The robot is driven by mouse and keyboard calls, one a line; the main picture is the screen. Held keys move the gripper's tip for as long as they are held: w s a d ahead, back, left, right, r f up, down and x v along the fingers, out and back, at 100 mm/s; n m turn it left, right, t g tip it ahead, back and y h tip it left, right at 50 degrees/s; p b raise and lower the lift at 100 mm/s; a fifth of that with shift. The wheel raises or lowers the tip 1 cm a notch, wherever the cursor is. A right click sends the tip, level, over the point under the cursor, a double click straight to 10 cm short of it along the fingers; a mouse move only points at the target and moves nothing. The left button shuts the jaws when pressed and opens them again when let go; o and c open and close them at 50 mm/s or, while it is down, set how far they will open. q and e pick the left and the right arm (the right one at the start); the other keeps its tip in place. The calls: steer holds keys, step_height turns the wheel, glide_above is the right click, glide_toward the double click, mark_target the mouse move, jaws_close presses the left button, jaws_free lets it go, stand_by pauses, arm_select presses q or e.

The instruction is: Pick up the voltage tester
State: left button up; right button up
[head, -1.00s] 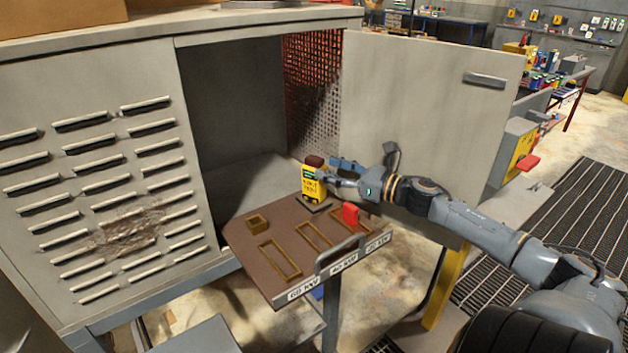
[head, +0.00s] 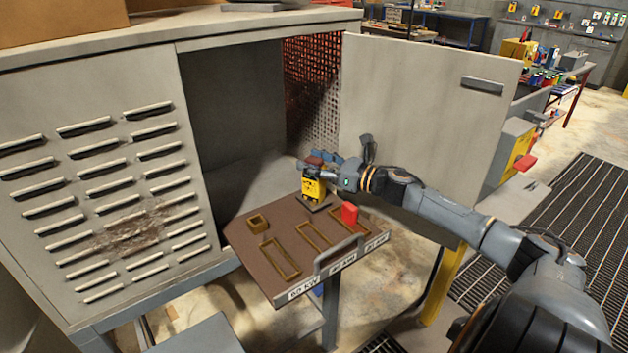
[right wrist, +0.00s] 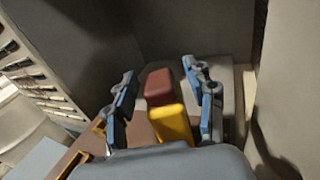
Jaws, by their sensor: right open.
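The voltage tester (head: 313,188) is a yellow block with dark markings and a dark red top. It stands upright on a small dark base near the back of the brown pull-out tray (head: 290,238). My right gripper (head: 318,164) is at its top, partly covering it in the head view. In the right wrist view the tester (right wrist: 170,122) lies between the two blue-padded fingers of my open right gripper (right wrist: 164,108), with gaps visible on both sides. My left gripper is not in view.
The tray holds several brown rectangular frames and a red piece (head: 349,213). The grey cabinet (head: 105,185) stands at left, its open door (head: 430,120) behind my right arm. A metal handle (head: 340,256) is on the tray's front edge.

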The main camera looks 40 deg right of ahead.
jaws_close()
steer(key=shift+r, duration=0.1)
